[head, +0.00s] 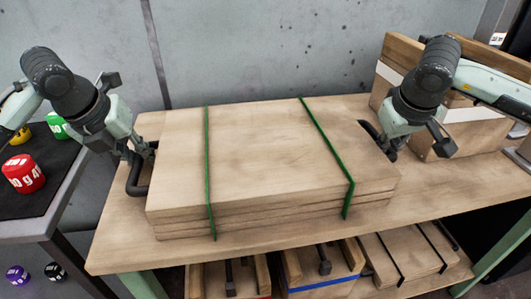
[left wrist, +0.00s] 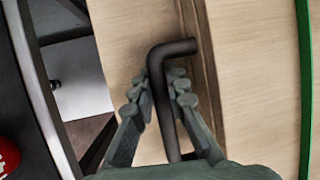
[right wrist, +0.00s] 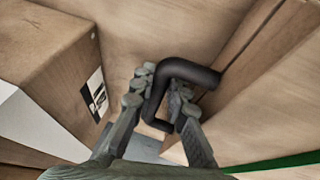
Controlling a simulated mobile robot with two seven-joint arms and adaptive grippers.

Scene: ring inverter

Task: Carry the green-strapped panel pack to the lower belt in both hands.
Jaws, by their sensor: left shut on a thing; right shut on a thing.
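The green-strapped panel pack (head: 265,150) is a stack of light wooden boards with two green straps. It is at the wooden bench top; I cannot tell whether it rests on it or is just above. My left gripper (head: 140,153) is shut on the black handle at the pack's left end; the left handle (left wrist: 165,95) shows between the fingers in the left wrist view. My right gripper (head: 388,148) is shut on the black handle at the right end; the right handle (right wrist: 180,80) shows between the fingers in the right wrist view. No belt is clearly recognisable.
A wooden box with a white band (head: 480,115) stands close behind my right gripper. A black-topped table (head: 35,180) with red and green weights is at left. A shelf below holds a black-strapped pack (head: 400,257) and wooden crates (head: 318,270). A grey wall stands behind.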

